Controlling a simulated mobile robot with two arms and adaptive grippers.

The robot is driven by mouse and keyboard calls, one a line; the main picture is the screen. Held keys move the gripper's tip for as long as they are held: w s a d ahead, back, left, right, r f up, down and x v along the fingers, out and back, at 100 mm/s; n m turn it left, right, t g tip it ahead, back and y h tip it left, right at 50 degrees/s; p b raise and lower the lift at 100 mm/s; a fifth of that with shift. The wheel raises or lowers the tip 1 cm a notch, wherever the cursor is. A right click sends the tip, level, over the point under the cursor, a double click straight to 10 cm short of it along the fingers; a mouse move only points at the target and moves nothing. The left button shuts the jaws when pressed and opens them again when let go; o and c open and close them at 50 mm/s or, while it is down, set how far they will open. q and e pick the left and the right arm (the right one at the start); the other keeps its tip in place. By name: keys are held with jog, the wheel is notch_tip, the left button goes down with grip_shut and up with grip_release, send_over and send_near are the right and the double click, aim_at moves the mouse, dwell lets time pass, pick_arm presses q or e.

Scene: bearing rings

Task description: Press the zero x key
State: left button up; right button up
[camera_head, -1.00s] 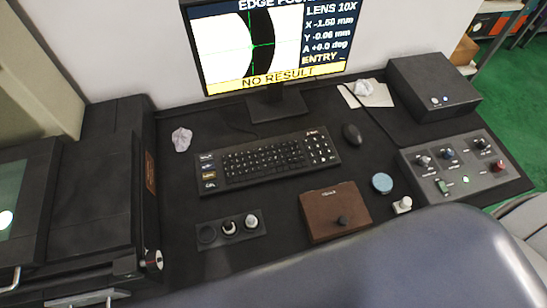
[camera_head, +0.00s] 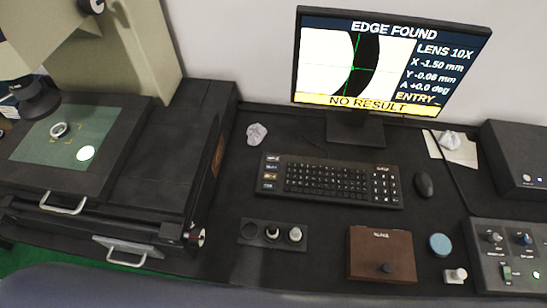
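A black keyboard (camera_head: 330,181) lies on the dark desk below the monitor. A column of differently coloured keys (camera_head: 269,173) runs down its left end, and a block of larger keys sits at its right end. The key labels are too small to read, so I cannot tell which is the zero x key. The monitor (camera_head: 388,65) reads "EDGE FOUND", "LENS 10X", X -1.50 mm, Y -0.06 mm, A +0.0 deg, "ENTRY" and "NO RESULT". Neither of my grippers is in view.
A measuring stage (camera_head: 45,140) with a metal ring (camera_head: 59,130) stands at the left. In front of the keyboard are a holder with lenses (camera_head: 273,235) and a brown box (camera_head: 381,254). A mouse (camera_head: 424,185) and a control box (camera_head: 510,250) are at the right.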

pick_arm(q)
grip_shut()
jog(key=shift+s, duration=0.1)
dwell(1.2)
